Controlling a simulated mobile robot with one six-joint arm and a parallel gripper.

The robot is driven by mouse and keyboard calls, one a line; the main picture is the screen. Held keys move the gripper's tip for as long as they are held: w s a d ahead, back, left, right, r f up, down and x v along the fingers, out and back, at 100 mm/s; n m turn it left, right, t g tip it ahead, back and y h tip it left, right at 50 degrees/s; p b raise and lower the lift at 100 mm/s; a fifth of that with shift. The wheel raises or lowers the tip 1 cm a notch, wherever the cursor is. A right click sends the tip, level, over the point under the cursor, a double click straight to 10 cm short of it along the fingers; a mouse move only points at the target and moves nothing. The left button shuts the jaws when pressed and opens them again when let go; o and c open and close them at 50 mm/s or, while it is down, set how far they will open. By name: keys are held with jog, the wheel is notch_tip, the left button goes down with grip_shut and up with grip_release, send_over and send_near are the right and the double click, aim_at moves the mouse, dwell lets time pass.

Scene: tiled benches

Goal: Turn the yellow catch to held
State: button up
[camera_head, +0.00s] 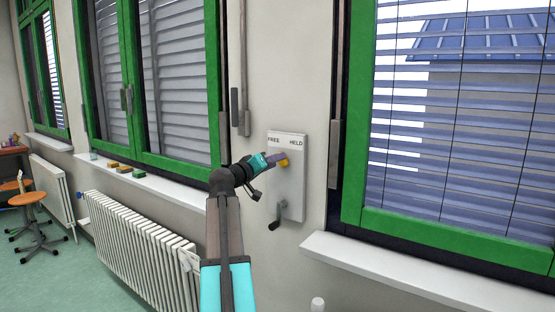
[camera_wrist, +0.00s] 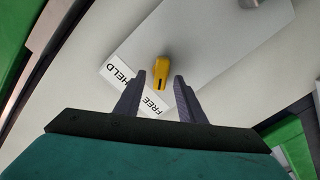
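The yellow catch (camera_wrist: 161,72) sits on a pale plate (camera_wrist: 215,50) with printed HELD and FREE labels. Its dark-marked end points toward FREE in the wrist view. The catch also shows in the head view (camera_head: 283,162), partly hidden by my gripper (camera_head: 275,160). In the wrist view my gripper (camera_wrist: 159,77) is open, with one finger on each side of the catch and visible gaps on both sides. I cannot tell how far the fingertips are from the plate.
A dark crank handle (camera_head: 275,222) hangs at the plate's lower edge. Green-framed windows (camera_head: 350,200) flank the plate. A white sill (camera_head: 400,275) juts out at lower right, and a radiator (camera_head: 140,240) stands at lower left.

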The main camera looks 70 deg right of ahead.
jog(key=shift+x, duration=0.8)
grip_shut()
jog(key=shift+d+f, duration=0.15)
